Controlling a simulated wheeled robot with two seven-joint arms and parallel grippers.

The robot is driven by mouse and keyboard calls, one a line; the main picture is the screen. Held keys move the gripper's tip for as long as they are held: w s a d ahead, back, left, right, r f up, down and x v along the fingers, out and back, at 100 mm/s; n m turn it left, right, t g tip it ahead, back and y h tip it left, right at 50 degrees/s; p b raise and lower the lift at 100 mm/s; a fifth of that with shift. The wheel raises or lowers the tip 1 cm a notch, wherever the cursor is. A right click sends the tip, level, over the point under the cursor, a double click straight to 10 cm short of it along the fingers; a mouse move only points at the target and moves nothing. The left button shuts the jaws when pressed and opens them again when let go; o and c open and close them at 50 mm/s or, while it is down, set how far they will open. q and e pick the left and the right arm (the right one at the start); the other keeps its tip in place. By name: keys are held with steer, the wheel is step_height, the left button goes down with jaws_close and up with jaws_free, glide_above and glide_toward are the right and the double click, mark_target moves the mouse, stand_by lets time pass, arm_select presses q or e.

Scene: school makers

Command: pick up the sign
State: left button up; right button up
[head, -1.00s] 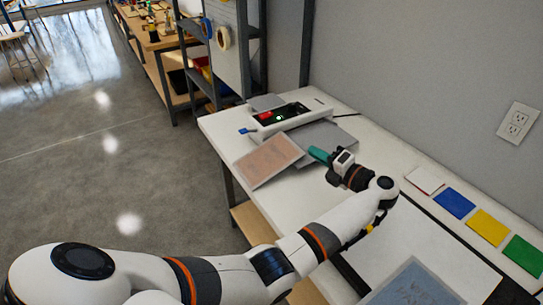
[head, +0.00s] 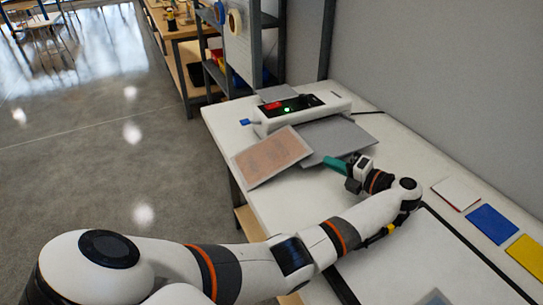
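A flat panel with a reddish-tan printed face and a pale border (head: 271,154) lies tilted at the left edge of the white table; it looks like the sign. Its right side is next to a plain grey sheet (head: 335,137). My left gripper (head: 334,163) is just right of the panel, low over the near edge of the grey sheet, with teal fingers pointing left. It appears apart from the panel. I cannot tell whether the fingers are open or shut. My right gripper is not in view.
A white laminator-like machine (head: 295,112) with a green light stands behind the panel. White, blue (head: 492,223) and yellow (head: 527,254) squares lie along the wall. A black-framed board (head: 420,262) is at the front right. Open floor is left of the table (head: 218,122).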

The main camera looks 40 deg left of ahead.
mark_target(304, 151)
arm_select(q)
steer(key=a, duration=0.3)
steer(key=shift+a, duration=0.1)
steer(key=a, duration=0.4)
steer(key=a+f, duration=0.1)
steer(key=a, duration=0.2)
steer(key=shift+w+f+p, duration=0.1)
steer(key=shift+w+p, duration=0.05)
steer(key=shift+p, duration=0.15)
steer(key=shift+d, duration=0.1)
jaws_close()
